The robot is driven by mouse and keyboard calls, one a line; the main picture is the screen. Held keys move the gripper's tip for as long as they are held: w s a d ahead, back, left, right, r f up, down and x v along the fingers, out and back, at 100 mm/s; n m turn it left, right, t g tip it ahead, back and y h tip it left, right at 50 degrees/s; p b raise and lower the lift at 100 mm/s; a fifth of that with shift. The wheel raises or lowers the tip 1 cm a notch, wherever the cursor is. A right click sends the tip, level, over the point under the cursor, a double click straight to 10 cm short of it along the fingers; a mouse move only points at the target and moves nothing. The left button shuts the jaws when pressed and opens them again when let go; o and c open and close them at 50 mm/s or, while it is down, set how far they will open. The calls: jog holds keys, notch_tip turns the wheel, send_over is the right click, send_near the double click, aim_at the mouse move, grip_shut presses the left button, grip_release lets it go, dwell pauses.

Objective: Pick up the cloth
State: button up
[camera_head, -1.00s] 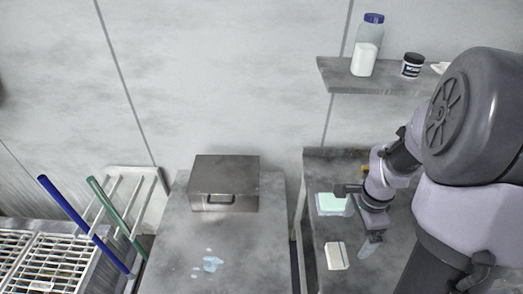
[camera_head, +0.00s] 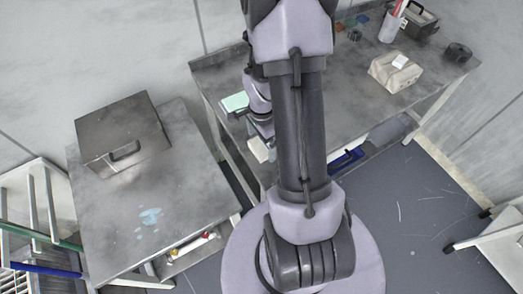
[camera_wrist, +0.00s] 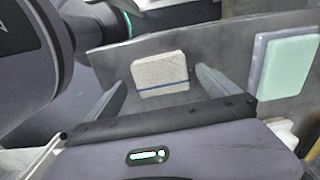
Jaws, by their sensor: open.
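The cloth (camera_wrist: 150,77) is a pale beige, textured, folded rectangle with a dark blue stripe. It lies on the grey table in the wrist view, between and beyond the two fingers of my gripper (camera_wrist: 164,68). The fingers are open and apart, with nothing held. In the head view a small pale block, seemingly the cloth (camera_head: 261,150), shows at the table's left front, partly beside my arm. My gripper is mostly hidden behind my arm there.
A mint-green pad in a pale tray (camera_wrist: 286,66) lies right of the cloth; it also shows in the head view (camera_head: 235,102). A metal box (camera_head: 122,132) stands on the left table. A beige bundle (camera_head: 392,74), cup (camera_head: 391,27) and dark case (camera_head: 421,20) stand farther right.

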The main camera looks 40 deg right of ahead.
notch_tip(320, 180, down, 3)
jog(key=shift+w+r+b, duration=0.1)
jog(key=shift+b, duration=0.25)
jog(key=shift+r, duration=0.1)
jog(key=shift+c, duration=0.7)
jog(key=c, duration=1.2)
jog(key=shift+r+p, duration=1.2)
jog(key=shift+r, duration=0.65)
jog(key=shift+c, duration=0.2)
jog(key=s+d+r+p, duration=0.1)
jog(key=s+d+p, duration=0.1)
jog(key=s, duration=1.4)
jog(key=shift+d+r+p, duration=0.15)
jog(key=shift+d+p, duration=0.15)
jog(key=shift+d, duration=0.1)
jog(key=shift+w, duration=0.1)
